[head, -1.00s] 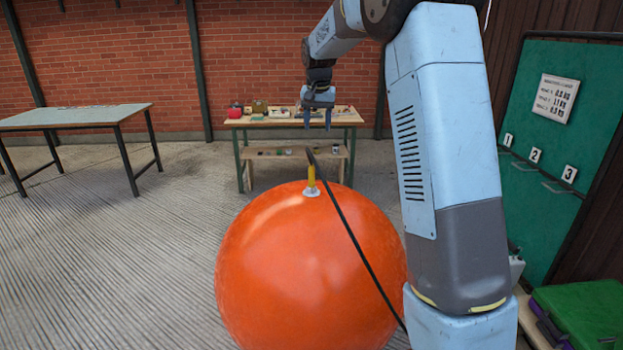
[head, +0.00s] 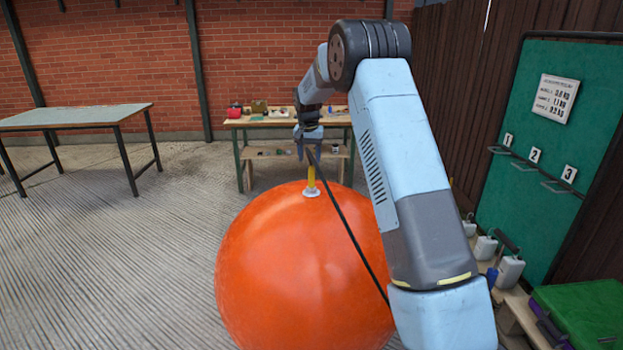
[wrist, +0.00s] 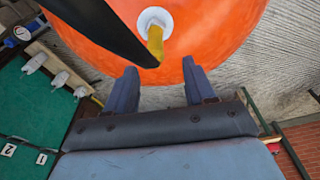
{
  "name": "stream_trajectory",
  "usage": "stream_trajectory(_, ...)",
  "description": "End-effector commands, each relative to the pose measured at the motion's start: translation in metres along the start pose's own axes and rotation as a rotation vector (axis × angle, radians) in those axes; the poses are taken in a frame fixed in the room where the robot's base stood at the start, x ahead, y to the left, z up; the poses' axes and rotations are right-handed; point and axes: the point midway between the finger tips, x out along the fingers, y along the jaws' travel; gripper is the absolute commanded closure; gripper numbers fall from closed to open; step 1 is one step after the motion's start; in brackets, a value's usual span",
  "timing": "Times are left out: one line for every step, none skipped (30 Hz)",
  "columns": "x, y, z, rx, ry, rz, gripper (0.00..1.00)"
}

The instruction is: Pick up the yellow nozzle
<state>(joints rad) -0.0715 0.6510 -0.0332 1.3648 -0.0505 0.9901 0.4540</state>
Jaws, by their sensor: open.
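The yellow nozzle (head: 311,177) stands upright in a white collar (head: 311,192) on top of a large orange ball (head: 290,265). A black hose (head: 345,222) runs from the nozzle's upper end down to the right. My gripper (head: 308,152) is just above the nozzle in the head view. In the wrist view my gripper (wrist: 162,85) is open and empty, its two blue fingers apart. There the nozzle (wrist: 155,42) shows ahead of the gap between the fingertips, with the hose (wrist: 105,28) crossing to the left. The nozzle's top end is partly hidden by the hose and gripper.
A workbench (head: 262,122) with small items stands behind the ball. An empty table (head: 75,117) is at the left. A green board (head: 545,135) with numbered hooks, several white jugs (head: 509,270) and a green case (head: 585,312) are at the right. The floor at left is clear.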

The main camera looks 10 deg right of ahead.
Motion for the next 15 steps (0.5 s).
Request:
stream_trajectory(0.007,0.0,0.001,0.0,-0.002,0.001,0.46)
stream_trajectory(0.009,0.0,0.0,0.0,-0.002,0.001,0.46)
stream_trajectory(0.012,0.0,0.0,0.0,-0.001,0.001,0.46)
stream_trajectory(0.013,0.0,0.0,0.0,-0.001,0.0,0.46)
stream_trajectory(0.014,0.0,0.0,0.0,0.0,0.0,0.46)
stream_trajectory(0.015,0.0,0.0,0.0,0.0,0.0,0.46)
stream_trajectory(0.016,0.001,0.0,0.0,0.0,0.0,0.46)
stream_trajectory(0.017,0.001,0.0,0.0,0.0,0.0,0.46)
stream_trajectory(0.019,0.001,0.0,0.0,-0.001,0.0,0.46)
stream_trajectory(0.021,0.002,0.0,0.0,-0.001,0.001,0.46)
stream_trajectory(0.023,0.002,0.0,0.001,-0.001,0.001,0.46)
stream_trajectory(0.027,0.003,0.0,0.001,-0.002,0.001,0.46)
stream_trajectory(0.031,0.004,0.0,0.001,-0.001,0.001,0.46)
stream_trajectory(0.035,0.005,0.0,0.001,-0.001,0.001,0.46)
stream_trajectory(0.041,0.006,0.0,0.001,-0.002,0.001,0.46)
